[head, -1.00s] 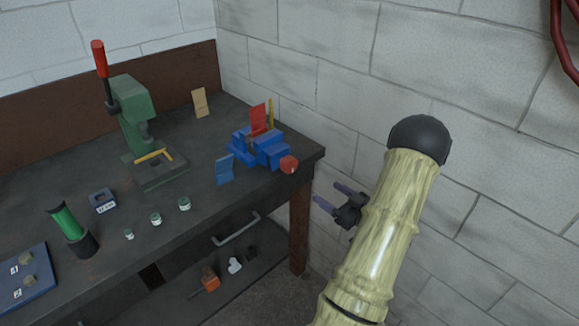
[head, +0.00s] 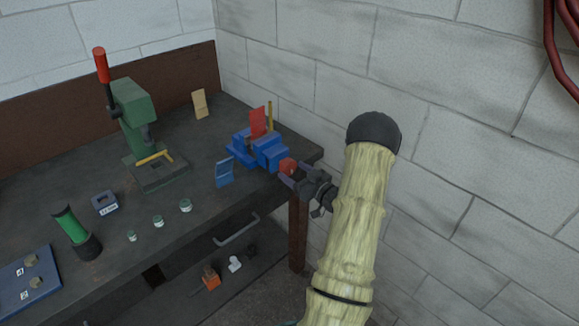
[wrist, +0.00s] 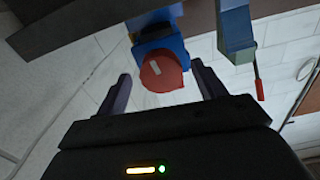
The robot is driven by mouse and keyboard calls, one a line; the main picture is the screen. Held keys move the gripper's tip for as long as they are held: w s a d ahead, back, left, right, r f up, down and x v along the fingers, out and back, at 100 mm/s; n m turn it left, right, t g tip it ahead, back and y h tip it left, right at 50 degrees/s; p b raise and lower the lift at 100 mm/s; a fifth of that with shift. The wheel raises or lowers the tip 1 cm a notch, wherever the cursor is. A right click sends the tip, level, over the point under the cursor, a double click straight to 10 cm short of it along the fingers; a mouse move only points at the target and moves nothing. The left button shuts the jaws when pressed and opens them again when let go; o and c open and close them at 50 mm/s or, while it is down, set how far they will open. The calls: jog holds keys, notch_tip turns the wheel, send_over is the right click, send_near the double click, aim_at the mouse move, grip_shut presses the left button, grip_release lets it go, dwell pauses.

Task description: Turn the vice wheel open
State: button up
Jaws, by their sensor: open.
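The blue vice (head: 262,150) stands at the right end of the dark bench, with an upright red plate (head: 258,122) at its jaws. Its red wheel (head: 287,166) faces right, just past the bench edge. My gripper (head: 288,176) is open and close to the wheel. In the wrist view the red wheel (wrist: 161,73) shows with a pale mark on its face, in front of the blue vice body (wrist: 160,45). The two fingers of my gripper (wrist: 161,85) stand apart on either side of the wheel. I cannot tell whether either finger touches it.
The green press (head: 134,115) with a red-tipped lever stands on the bench (head: 130,215) to the left. A blue plate (head: 224,172) stands left of the vice. Small jars (head: 185,206) line the front edge. The block wall (head: 430,120) is close on the right.

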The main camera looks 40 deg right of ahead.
aim_at(290, 170)
jog(key=w, duration=0.3)
jog(key=shift+w+a, duration=0.1)
jog(key=shift+a, duration=0.2)
jog(key=shift+s+d, duration=0.2)
jog(key=shift+d, duration=0.05)
jog(key=c, duration=1)
